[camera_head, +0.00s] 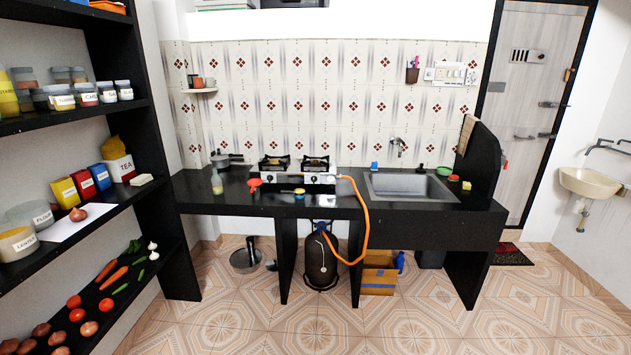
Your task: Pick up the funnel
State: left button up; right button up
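A small red piece (255,183) with a wide top and narrow lower part, which looks like the funnel, stands near the front edge of the black counter (340,208). It is left of the stove's front and right of a bottle of yellowish liquid (216,181). It is too small to make out in detail. Neither of my grippers shows in the head view.
A two-burner stove (297,172) is behind the red piece, with a small yellow and blue item (299,192) in front. An orange hose (365,225) runs down to a dark cylinder (321,262). Shelves (70,215) stand left; the tiled floor in front is clear.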

aim_at(254, 183)
jog(key=i, duration=0.8)
jog(key=i+l+u, duration=0.1)
jog(key=i+u, duration=0.15)
jog(key=i, duration=0.3)
jog(key=i+l+u, duration=0.2)
jog(key=i, duration=0.35)
jog(key=i+l+u, duration=0.25)
jog(key=i, duration=0.25)
